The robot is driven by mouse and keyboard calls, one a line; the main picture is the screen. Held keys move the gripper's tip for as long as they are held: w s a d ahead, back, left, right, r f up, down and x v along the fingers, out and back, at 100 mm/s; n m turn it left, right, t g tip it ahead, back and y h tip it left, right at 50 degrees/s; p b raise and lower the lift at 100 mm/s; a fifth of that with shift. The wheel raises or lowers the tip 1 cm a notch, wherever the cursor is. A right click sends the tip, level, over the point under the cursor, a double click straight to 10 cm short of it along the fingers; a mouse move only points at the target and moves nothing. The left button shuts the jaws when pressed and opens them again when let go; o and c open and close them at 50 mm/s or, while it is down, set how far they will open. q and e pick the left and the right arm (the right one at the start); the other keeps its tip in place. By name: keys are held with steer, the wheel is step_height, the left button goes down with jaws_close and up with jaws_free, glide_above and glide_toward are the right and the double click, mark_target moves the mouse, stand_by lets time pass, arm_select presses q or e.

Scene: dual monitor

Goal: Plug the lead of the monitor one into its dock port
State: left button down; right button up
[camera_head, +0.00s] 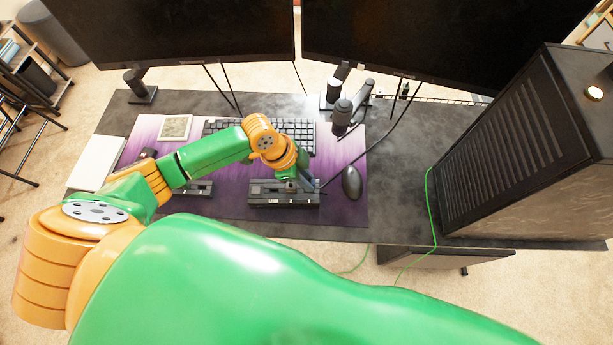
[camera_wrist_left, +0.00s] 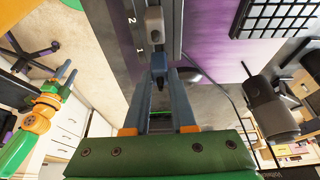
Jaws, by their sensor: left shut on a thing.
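A black dock (camera_head: 284,196) lies at the front of the purple mat. It also shows in the left wrist view (camera_wrist_left: 122,40), with the labels 1 and 2. My left gripper (camera_head: 291,182) is at the dock's right part in the head view. In the left wrist view its blue fingers (camera_wrist_left: 160,77) are shut on a small grey plug (camera_wrist_left: 158,61). A light grey block (camera_wrist_left: 154,19) sits just beyond the plug; whether they touch is unclear. A dark lead (camera_head: 375,147) runs from near the gripper toward the right monitor (camera_head: 430,35). My right gripper (camera_wrist_left: 66,73) shows open and empty in the left wrist view.
A mouse (camera_head: 351,182) lies right of the dock, and a keyboard (camera_head: 300,135) lies behind it. A second small black device (camera_head: 200,188) is to the left. A large PC tower (camera_head: 510,150) stands at right. A thin green cable (camera_head: 430,205) hangs beside it.

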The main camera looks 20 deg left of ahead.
arm_select(q)
steer(key=shift+f+b, duration=0.8)
steer(key=shift+f, duration=0.35)
steer(key=c, duration=0.7)
jaws_free()
steer(key=shift+o, duration=0.2)
steer(key=v, duration=0.7)
steer(key=shift+r, duration=0.15)
